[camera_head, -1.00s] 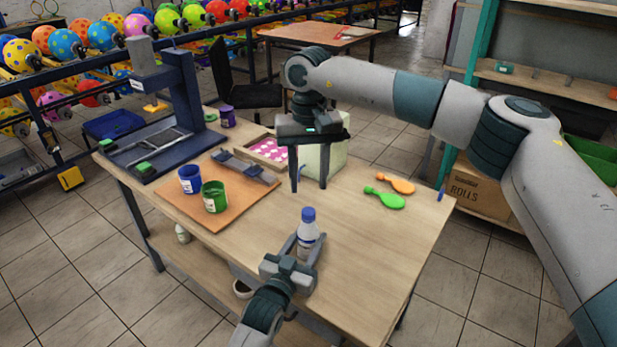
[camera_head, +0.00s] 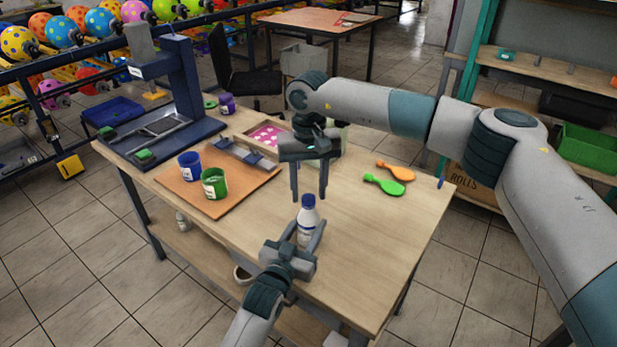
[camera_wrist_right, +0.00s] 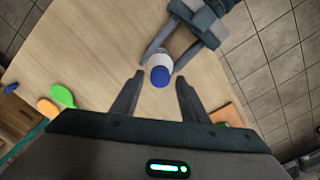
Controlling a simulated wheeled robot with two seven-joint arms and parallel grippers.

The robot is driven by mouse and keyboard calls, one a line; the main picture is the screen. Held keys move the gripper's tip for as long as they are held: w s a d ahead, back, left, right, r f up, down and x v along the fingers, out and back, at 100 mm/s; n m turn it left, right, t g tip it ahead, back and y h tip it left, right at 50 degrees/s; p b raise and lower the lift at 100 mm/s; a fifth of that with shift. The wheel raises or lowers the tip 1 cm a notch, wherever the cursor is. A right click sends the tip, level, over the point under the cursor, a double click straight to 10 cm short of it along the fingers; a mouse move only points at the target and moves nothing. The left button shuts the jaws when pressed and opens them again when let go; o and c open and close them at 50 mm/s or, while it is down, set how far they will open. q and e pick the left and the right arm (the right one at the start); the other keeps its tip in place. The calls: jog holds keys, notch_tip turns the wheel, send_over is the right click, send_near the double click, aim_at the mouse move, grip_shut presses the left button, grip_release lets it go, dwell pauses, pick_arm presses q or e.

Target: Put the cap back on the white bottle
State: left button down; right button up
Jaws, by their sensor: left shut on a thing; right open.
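The white bottle (camera_head: 309,226) stands upright near the front of the table with a dark label. A blue cap (camera_head: 308,200) sits on its top; whether it is tightened cannot be told. The bottle (camera_wrist_right: 160,61) and cap (camera_wrist_right: 160,77) also show in the right wrist view. My left gripper (camera_head: 307,236) is shut on the bottle's body from the front. My right gripper (camera_head: 309,197) points down, open and empty, just above the cap. In the wrist view its fingertips (camera_wrist_right: 159,77) appear on either side of the cap, apart from it.
Green and orange paddle-shaped items (camera_head: 384,183) lie to the right. Blue (camera_head: 189,166) and green (camera_head: 215,184) paint cups stand on a brown board (camera_head: 239,194) at left, near a dark printing press (camera_head: 182,85). The table (camera_head: 365,235) right of the bottle is clear.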

jog(key=shift+f, duration=0.5)
grip_shut()
